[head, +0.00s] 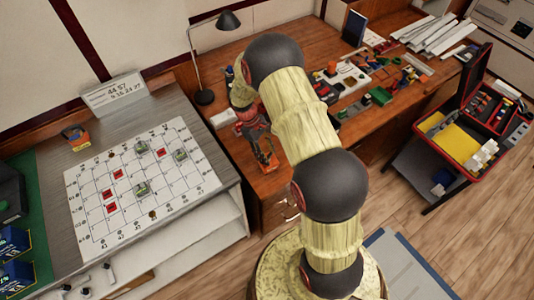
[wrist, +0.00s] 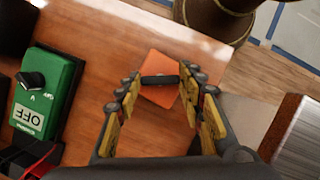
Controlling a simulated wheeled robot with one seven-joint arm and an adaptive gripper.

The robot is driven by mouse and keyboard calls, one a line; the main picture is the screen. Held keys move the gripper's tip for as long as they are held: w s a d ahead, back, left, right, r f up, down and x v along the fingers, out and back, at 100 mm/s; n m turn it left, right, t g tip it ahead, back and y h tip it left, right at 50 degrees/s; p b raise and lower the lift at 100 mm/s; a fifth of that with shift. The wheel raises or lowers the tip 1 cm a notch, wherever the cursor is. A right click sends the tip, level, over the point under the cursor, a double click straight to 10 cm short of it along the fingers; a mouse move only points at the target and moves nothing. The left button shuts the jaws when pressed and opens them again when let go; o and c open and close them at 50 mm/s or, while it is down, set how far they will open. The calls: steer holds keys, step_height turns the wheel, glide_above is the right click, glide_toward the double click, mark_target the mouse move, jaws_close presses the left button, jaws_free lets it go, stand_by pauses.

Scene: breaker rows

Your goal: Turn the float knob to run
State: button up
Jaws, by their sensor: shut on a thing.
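An orange block (wrist: 158,92) with a black bar-shaped knob (wrist: 159,79) lies on the brown desk in the wrist view. The bar runs almost level across the picture. My gripper (wrist: 159,84) has its yellow-padded fingers on either side, shut on the ends of this bar. No label shows on the block, so I cannot read its setting or whether it is the float knob. In the head view my gripper (head: 252,124) is low over the desk's left part, partly hidden by my arm.
A green box (wrist: 44,95) with a black pointer knob (wrist: 31,80) and an upside-down label stands left of my gripper. A desk lamp (head: 205,96) stands behind. Many small parts crowd the desk's right. A grey bench with a white grid board (head: 90,195) is at left.

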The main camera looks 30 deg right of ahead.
stand_by(0.3)
steer(key=o, duration=1.1)
steer(key=shift+o, duration=0.5)
steer(key=v, duration=1.2)
